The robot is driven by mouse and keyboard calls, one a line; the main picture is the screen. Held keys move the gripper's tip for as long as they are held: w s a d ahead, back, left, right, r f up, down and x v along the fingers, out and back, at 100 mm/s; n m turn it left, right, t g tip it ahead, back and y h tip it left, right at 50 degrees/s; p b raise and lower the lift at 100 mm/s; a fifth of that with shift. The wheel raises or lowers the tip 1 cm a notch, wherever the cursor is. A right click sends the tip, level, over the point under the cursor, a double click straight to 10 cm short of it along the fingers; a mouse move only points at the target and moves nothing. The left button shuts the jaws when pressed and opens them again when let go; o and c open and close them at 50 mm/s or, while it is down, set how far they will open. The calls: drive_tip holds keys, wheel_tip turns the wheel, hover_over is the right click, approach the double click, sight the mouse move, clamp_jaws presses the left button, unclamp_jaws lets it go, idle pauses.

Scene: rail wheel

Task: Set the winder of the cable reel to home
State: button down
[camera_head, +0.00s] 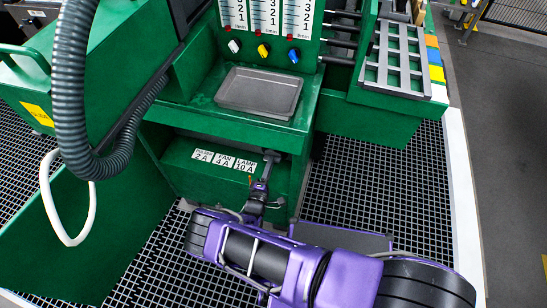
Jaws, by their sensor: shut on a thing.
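My gripper (270,158) is small in the picture, at the right end of the labelled front under the green bench. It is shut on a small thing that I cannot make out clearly. My purple arm reaches up to it from the lower right. I cannot pick out the cable reel or its winder with certainty. The contact is dark and partly hidden by the gripper and the bench's shadow, so the winder's angle cannot be read.
A grey tray (259,91) sits on the green bench above my gripper. White labels (224,160) are on the front to its left. A ribbed dark hose (72,100) and a white loop (57,210) hang at the left. A slotted grey rack (397,58) stands at the right. Grid floor (385,195) is clear at the right.

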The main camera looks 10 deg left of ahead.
drive_tip(key=m+p, duration=0.1)
drive_tip(key=m, duration=0.3)
drive_tip(key=shift+m+p, duration=0.3)
drive_tip(key=shift+p, duration=0.1)
drive_tip(key=shift+w, duration=0.1)
